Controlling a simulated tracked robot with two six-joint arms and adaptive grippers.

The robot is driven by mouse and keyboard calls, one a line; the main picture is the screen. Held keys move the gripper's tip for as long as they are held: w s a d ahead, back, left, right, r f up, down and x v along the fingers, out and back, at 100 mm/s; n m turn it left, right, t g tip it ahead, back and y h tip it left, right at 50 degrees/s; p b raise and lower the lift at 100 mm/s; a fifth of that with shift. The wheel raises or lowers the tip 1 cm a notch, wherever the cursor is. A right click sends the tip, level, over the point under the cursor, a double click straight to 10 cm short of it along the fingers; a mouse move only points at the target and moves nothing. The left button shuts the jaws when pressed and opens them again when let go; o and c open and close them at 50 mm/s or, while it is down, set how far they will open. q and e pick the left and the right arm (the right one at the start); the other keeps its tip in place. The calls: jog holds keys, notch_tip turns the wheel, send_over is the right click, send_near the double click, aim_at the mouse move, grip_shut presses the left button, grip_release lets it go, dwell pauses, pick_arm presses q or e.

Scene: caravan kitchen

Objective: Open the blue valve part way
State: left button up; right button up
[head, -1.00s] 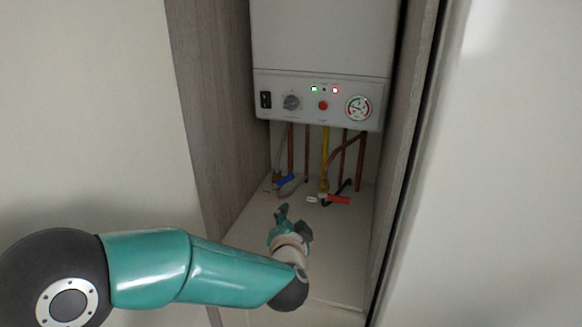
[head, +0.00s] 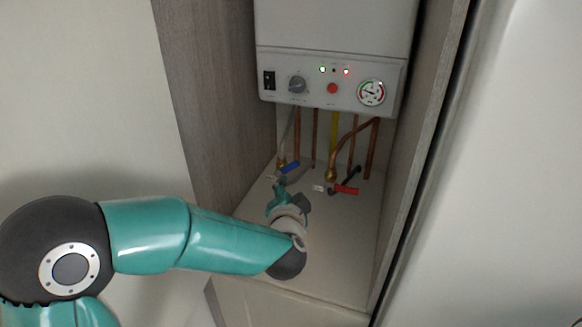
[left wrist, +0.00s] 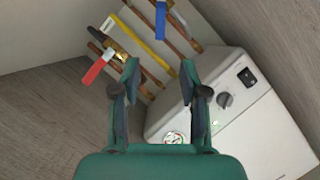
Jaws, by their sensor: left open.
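The blue valve (head: 289,168) is a small lever handle on a pipe under the boiler, at the left of the cupboard. It also shows at the top of the left wrist view (left wrist: 161,20). My left gripper (head: 279,191) is just in front of it and a little below it in the head view. In the left wrist view its two fingers (left wrist: 160,69) are spread and empty, with the blue handle beyond the tips, apart from them. My right gripper is not in view.
A red valve handle (head: 346,190) sits to the right of the blue one. Copper pipes (head: 315,140) and a yellow pipe (head: 333,135) rise to the white boiler (head: 335,85). Wood-grain cupboard walls (head: 215,90) stand close on both sides. The cupboard floor (head: 335,245) is bare in front.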

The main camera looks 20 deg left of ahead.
aim_at(292, 168)
pick_arm(q)
jog(key=b+x, duration=0.2)
jog(key=x, duration=1.4)
jog(key=shift+w+a, duration=0.1)
jog(key=shift+w, duration=0.2)
jog(key=shift+c, duration=0.2)
grip_shut()
